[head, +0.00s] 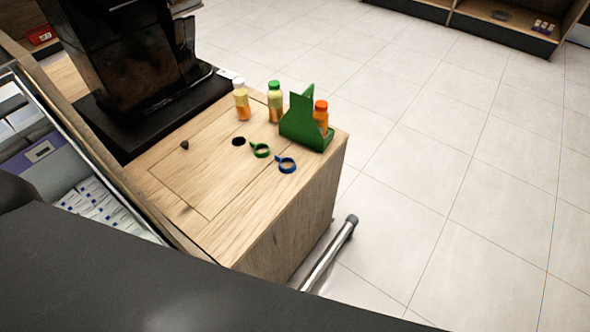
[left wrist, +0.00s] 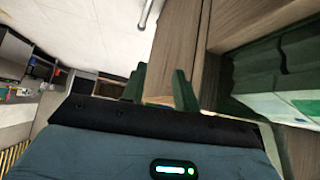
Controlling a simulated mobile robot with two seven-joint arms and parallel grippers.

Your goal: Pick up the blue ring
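The blue ring (head: 286,165) lies flat on the wooden counter top near its front right edge, with a small tab on its left side. A green ring (head: 261,151) of similar shape lies just up and left of it, close by. In the left wrist view my left gripper (left wrist: 159,88) shows two dark green fingers standing apart, with nothing seen between them but background. The blue ring does not show clearly in that view. Neither gripper is seen in the head view, and my right gripper is in neither view.
A green holder (head: 300,125) with an orange-capped bottle (head: 321,112) stands behind the rings. Two juice bottles, white-capped (head: 241,100) and green-capped (head: 275,103), stand left of it. A black machine (head: 130,65) fills the counter's left. A dark hole (head: 238,141) is near the rings.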

